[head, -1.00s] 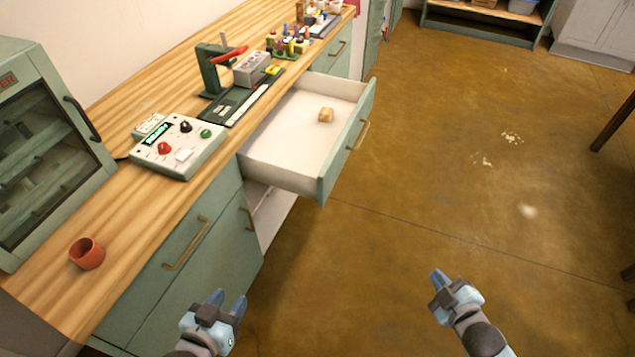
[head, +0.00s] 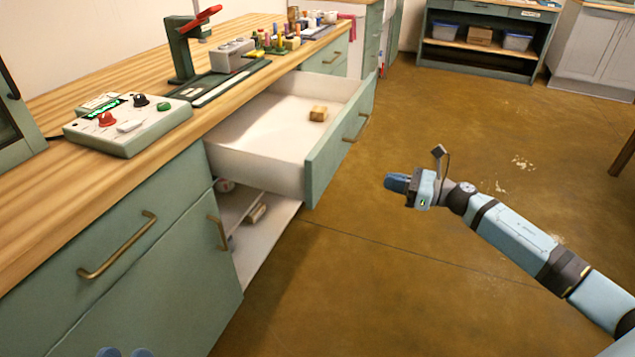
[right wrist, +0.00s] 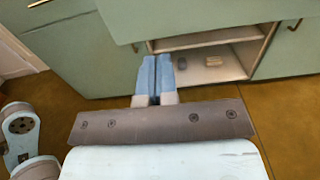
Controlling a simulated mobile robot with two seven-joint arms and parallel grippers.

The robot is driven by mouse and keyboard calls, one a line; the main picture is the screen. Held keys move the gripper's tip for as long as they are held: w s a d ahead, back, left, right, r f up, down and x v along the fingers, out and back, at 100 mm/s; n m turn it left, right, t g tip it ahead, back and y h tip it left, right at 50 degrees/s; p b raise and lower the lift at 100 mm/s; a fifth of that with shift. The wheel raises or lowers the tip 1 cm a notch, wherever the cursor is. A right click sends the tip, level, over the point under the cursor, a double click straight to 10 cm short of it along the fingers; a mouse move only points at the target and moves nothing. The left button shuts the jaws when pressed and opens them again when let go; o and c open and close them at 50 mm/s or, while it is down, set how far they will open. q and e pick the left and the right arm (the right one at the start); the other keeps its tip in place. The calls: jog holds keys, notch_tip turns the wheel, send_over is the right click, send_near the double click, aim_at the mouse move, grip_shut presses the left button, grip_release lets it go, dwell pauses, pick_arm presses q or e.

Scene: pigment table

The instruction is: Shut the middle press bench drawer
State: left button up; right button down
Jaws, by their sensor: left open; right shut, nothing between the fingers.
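The middle drawer (head: 338,140) of the press bench is pulled out in the head view, with a brass handle (head: 356,128) on its green front. A small tan block (head: 318,113) lies inside it. My right gripper (head: 394,182) is shut and empty, out over the floor to the right of the drawer front and apart from it. In the right wrist view its fingers (right wrist: 152,78) are together, pointing toward the bench, with a green panel above them. My left gripper (head: 125,352) shows only its fingertips at the bottom edge of the head view, open, in front of the lower cabinet.
Below the drawer is an open cabinet space (head: 262,235) with small items inside. A control box (head: 128,125) and a press with a red lever (head: 190,45) stand on the wooden worktop (head: 40,205). The floor right of the bench is clear.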

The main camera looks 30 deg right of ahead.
aim_at(329, 166)
jog(key=b+x, duration=0.2)
jog(key=x, duration=1.1)
jog(key=shift+w+a, duration=0.25)
jog(key=shift+w, duration=0.05)
pick_arm(q)
notch_tip(329, 166, down, 4)
jog(key=shift+d+r+g, duration=0.1)
jog(key=shift+d+g, duration=0.05)
jog(key=shift+g, duration=0.65)
pick_arm(e)
jog(key=shift+a, duration=0.1)
